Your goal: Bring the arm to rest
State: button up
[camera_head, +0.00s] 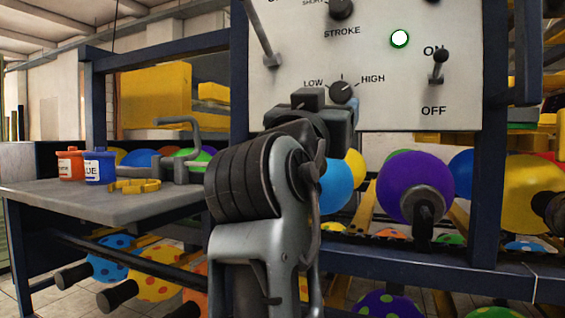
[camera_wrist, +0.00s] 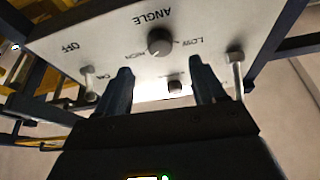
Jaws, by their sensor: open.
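My arm rises in the middle of the head view, in front of a white control panel (camera_head: 380,105). My gripper's fingers are hidden there behind my own wrist. In the wrist view my gripper (camera_wrist: 160,65) is open, with nothing between its two dark fingers. The panel (camera_wrist: 205,25) appears upside down beyond the fingertips, and I cannot tell the exact gap.
The panel has a STROKE knob (camera_head: 341,8), a LOW–HIGH knob (camera_head: 343,91), a lit green-ringed lamp (camera_head: 400,39) and an ON/OFF lever (camera_head: 438,66) tilted up. A grey table (camera_head: 120,205) holds orange (camera_head: 70,163) and blue (camera_head: 99,167) paint pots at left.

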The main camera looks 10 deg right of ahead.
jog(key=s+d+f+n+t+y, duration=0.15)
jog(key=f+n+y, duration=0.4)
jog(key=f, duration=0.85)
jog(key=s+f+n+t+y, duration=0.25)
jog(key=f+n+y, duration=0.3)
jog(key=f, duration=0.85)
jog(key=s+d+f+n+g+y, duration=0.2)
jog(key=s+f+g+y, duration=0.2)
jog(key=s+f, duration=1.3)
jog(key=s+d+m+g+h, duration=0.1)
jog(key=s+m+g, duration=0.3)
jog(key=s, duration=2)
notch_tip(320, 180, up, 22)
jog(key=t+p, duration=0.1)
jog(key=p, duration=2.1)
jog(key=shift+w, duration=0.35)
jog(key=shift+d+f, duration=0.1)
